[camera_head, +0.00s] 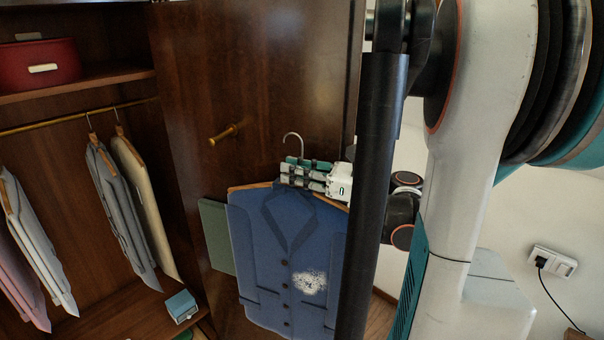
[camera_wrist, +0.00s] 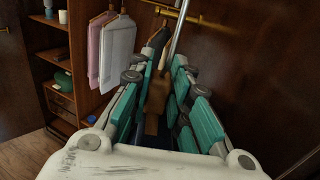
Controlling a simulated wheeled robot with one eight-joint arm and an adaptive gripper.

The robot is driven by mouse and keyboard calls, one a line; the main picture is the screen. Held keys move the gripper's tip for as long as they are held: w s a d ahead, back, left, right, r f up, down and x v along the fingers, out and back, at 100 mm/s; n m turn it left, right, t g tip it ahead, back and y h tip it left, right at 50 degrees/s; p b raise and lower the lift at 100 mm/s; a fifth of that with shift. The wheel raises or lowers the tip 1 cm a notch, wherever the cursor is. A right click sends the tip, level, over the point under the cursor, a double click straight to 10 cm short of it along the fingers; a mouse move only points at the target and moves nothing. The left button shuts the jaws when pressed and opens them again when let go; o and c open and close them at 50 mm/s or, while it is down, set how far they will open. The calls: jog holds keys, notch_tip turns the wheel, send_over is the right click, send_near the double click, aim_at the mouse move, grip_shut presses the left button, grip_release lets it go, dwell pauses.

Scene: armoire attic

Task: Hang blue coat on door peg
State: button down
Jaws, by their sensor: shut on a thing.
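The blue coat (camera_head: 270,245) hangs from a wooden hanger with a metal hook (camera_head: 293,140). A pale, speckled patch shows low on the coat's front. My gripper (camera_head: 292,174) is shut on the hanger near its neck, just below the hook, and holds the coat upright in front of the door. The wrist view shows the wooden hanger (camera_wrist: 154,98) between the fingers. The door peg (camera_head: 224,134) is a brass-coloured peg on the dark wooden door (camera_head: 270,70). It lies left of the hook, at about the same height in the picture, and the two are apart.
Left of the door, the open armoire has a rail (camera_head: 70,118) with several hung garments. A red box (camera_head: 38,63) sits on the shelf above and a small blue box (camera_head: 181,306) sits below. A green panel (camera_head: 215,236) shows partly behind the coat.

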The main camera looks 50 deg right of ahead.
jog(key=b, duration=0.2)
send_over(262, 186)
jog(key=x, duration=1.2)
jog(key=shift+f+b, duration=1.5)
jog(key=shift+f, duration=0.05)
jog(key=c, duration=1.4)
grip_release()
jog(key=v, duration=1.2)
